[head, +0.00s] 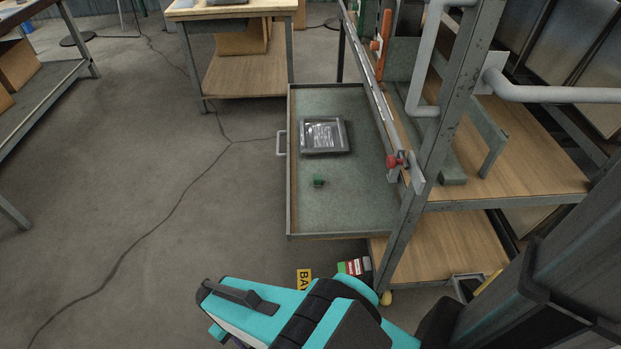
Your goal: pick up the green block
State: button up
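A small green block (318,181) lies on the floor of an open, shallow grey-green drawer (345,212), near the drawer's middle left. My arm, teal and black, enters from the bottom of the head view, and its end (222,325) is at the lower left of the drawer, on the near side and apart from the block. The fingertips are not clearly seen, so I cannot tell whether the gripper is open or shut.
A dark framed tray (324,136) lies in the drawer just behind the block. The drawer's raised rim and left handle (281,143) stand out. A metal rack post (442,120) and wooden shelf (530,160) are at right.

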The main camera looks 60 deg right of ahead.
aim_at(317, 177)
jog(key=i, duration=0.85)
jog(key=z, duration=0.05)
